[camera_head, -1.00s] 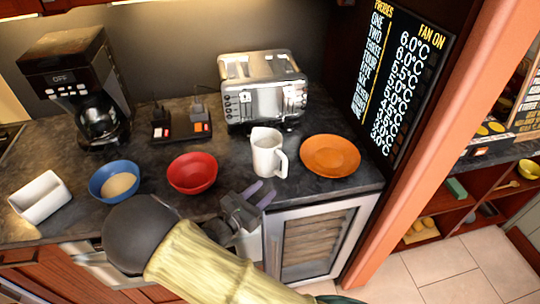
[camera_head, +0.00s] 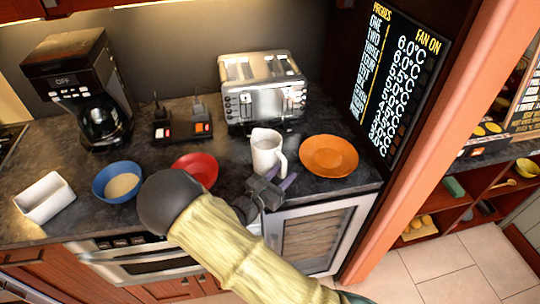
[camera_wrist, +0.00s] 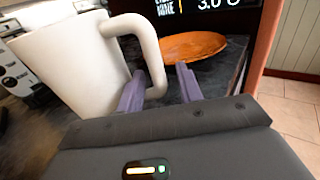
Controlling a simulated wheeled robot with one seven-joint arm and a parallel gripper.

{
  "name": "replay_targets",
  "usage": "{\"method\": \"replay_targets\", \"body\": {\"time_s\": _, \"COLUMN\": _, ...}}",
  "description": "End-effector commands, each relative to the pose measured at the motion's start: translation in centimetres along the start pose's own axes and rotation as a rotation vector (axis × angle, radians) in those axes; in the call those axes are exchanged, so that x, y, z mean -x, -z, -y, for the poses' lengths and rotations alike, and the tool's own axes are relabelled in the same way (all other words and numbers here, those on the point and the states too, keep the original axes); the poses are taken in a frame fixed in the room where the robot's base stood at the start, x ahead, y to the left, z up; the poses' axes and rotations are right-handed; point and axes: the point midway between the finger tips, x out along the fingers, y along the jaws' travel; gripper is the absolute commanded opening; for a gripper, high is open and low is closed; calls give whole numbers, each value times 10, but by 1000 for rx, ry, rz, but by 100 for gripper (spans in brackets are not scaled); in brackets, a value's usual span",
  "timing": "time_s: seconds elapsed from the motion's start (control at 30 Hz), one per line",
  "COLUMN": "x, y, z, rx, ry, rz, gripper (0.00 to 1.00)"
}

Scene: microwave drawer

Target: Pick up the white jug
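The white jug (camera_head: 266,153) stands upright on the dark counter in the head view, its handle toward the right. My gripper (camera_head: 285,183) is just in front of the jug's handle side, at the counter's front edge. In the wrist view the jug (camera_wrist: 75,65) fills the left side, with its handle (camera_wrist: 150,50) curving down between my two purple fingers. My gripper (camera_wrist: 160,88) is open, with a gap between the fingertips. The handle's lower part is close to the left finger; I cannot tell whether they touch.
An orange plate (camera_head: 329,156) lies right of the jug. A silver toaster (camera_head: 262,90) stands behind it. A red bowl (camera_head: 196,168), a blue bowl (camera_head: 117,182) and a white container (camera_head: 44,198) sit to the left. A dark wall panel (camera_head: 395,80) bounds the right side.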

Motion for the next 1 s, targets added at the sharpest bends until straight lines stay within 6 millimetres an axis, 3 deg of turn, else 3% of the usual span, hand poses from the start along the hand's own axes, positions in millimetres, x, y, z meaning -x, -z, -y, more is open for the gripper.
{"method": "replay_targets", "body": {"time_s": 0.1, "x": -8, "y": 0, "z": 0, "rx": -1, "ry": 1, "rz": 0, "gripper": 36}}
{"method": "replay_targets", "body": {"time_s": 0.6, "x": -8, "y": 0, "z": 0, "rx": -1, "ry": 0, "rz": 0, "gripper": 36}}
{"method": "replay_targets", "body": {"time_s": 0.8, "x": -8, "y": 0, "z": 0, "rx": -1, "ry": 0, "rz": -1, "gripper": 0}}
{"method": "replay_targets", "body": {"time_s": 1.0, "x": -8, "y": -1, "z": 0, "rx": -3, "ry": 0, "rz": 2, "gripper": 0}}
